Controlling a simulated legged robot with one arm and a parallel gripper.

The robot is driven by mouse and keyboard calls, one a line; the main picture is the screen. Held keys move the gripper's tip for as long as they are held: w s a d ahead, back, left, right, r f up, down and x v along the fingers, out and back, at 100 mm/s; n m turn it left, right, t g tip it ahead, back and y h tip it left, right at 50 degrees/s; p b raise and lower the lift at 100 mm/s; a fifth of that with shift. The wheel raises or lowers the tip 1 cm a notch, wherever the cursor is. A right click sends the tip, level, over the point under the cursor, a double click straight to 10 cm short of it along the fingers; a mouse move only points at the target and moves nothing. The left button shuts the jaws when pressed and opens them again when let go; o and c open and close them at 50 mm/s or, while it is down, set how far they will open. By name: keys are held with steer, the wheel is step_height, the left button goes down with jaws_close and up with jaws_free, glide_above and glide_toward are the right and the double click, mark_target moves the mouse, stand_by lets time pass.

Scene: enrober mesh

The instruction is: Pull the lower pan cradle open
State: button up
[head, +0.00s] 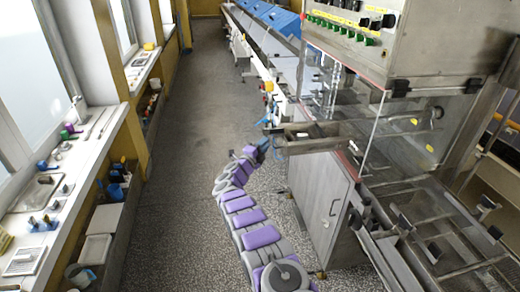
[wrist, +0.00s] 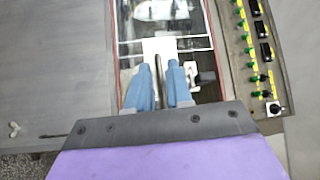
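The steel enrober machine (head: 400,60) stands on the right in the head view. I cannot tell for certain which part is the lower pan cradle. An open metal frame with crossbars (head: 436,232) lies low at the right. A steel cabinet door (head: 318,205) with a curved handle (head: 334,204) is under the machine and looks shut. My gripper (head: 266,143) is left of the machine, near the end of a projecting metal bar (head: 310,146). In the wrist view my gripper (wrist: 161,75) shows two blue fingers with a gap between them, holding nothing visible.
A clear panel (head: 385,130) covers the machine's middle. A control box with green knobs (head: 340,28) is above; its knobs also show in the wrist view (wrist: 258,60). A cluttered window sill (head: 75,165) runs along the left. The speckled floor (head: 170,215) between is clear.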

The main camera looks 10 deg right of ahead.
steer(key=p+v, duration=0.1)
steer(key=v, duration=1.6)
steer(key=shift+a+f+p, duration=0.2)
steer(key=shift+a+p, duration=0.15)
steer(key=shift+a, duration=0.1)
steer(key=shift+d, duration=0.3)
